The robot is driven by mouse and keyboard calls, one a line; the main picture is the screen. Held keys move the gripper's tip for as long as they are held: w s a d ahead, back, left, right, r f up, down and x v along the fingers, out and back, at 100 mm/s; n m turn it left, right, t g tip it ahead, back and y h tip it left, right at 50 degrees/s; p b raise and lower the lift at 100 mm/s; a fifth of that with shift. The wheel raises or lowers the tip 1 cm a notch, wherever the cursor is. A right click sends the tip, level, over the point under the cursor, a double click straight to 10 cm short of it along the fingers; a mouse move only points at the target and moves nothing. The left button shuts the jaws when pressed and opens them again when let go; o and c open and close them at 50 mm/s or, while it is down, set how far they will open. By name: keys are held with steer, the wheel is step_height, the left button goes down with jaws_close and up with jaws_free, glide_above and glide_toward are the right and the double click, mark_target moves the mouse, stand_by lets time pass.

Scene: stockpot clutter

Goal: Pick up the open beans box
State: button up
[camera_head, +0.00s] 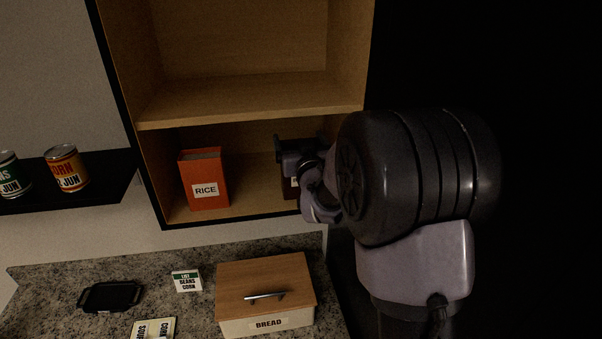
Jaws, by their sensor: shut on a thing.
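My gripper (292,160) is inside the lower shelf compartment on the right side, seen from behind my arm. It is shut on a dark box (289,189) that stands at the right of the compartment. Only a narrow dark strip and a bit of a white label show. My gripper and wrist hide the rest, so I cannot read the name or see whether its top is open. It may be the beans box.
An orange rice box (205,180) stands left in the same compartment of the wooden cabinet (250,115). Below, the counter (215,262) holds a bread box (266,290), a list card (187,281) and a dark tray (111,296). Cans (66,168) stand on a left shelf.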

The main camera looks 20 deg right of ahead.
steer(key=shift+c, duration=1.2)
steer(key=shift+a, duration=0.1)
